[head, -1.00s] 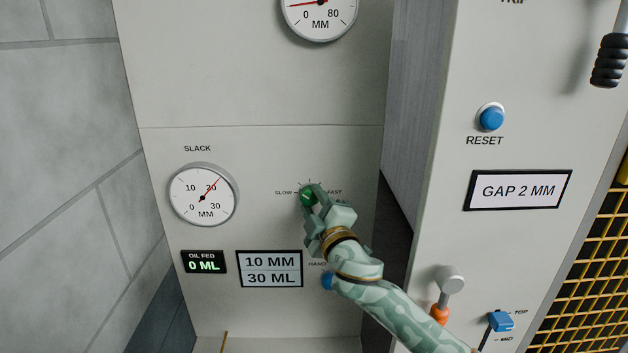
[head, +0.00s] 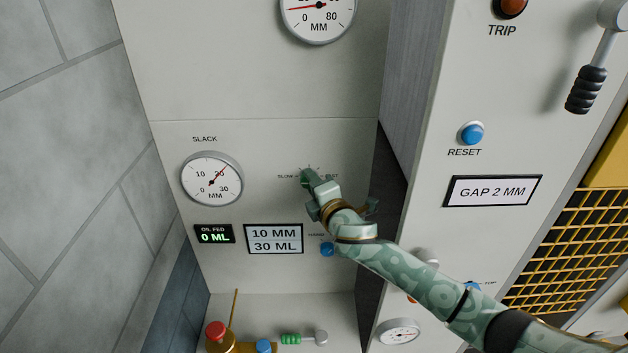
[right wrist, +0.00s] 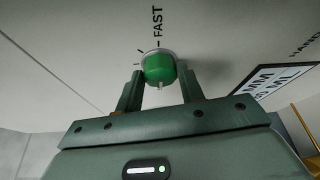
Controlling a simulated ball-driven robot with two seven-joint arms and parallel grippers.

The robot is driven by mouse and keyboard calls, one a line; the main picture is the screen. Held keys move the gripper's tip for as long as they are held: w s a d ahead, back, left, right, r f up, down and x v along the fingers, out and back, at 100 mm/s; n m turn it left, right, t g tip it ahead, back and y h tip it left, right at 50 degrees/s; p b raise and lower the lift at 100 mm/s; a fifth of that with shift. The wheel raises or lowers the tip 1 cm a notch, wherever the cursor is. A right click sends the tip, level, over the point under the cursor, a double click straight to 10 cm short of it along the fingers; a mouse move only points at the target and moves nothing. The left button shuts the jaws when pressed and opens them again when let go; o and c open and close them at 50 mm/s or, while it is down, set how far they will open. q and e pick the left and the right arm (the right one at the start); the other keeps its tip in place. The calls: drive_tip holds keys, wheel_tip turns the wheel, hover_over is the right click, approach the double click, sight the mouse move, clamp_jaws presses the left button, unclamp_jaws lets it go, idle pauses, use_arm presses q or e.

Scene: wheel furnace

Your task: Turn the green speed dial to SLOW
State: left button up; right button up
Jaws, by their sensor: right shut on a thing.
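The green speed dial (right wrist: 158,67) sits on the pale panel, between the two fingers of my right gripper (right wrist: 150,88). The word FAST stands beyond it in the right wrist view, with short dark tick marks around it. A small pale mark shows at the dial's near edge, on the side away from FAST. In the head view my right gripper (head: 309,181) covers the dial, with SLOW at its left and a partly hidden FAST at its right. The right gripper is shut on the dial. My left gripper is out of view.
The slack gauge (head: 212,179) and a 10 MM / 30 ML sign (head: 274,239) are left of my arm. A blue button (head: 327,249) lies just below my gripper. The right cabinet carries a blue reset button (head: 472,134) and a black-handled lever (head: 587,90).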

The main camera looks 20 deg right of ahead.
drive_tip(key=shift+f, duration=0.15)
drive_tip(key=o, duration=0.7)
drive_tip(key=shift+o, duration=1.4)
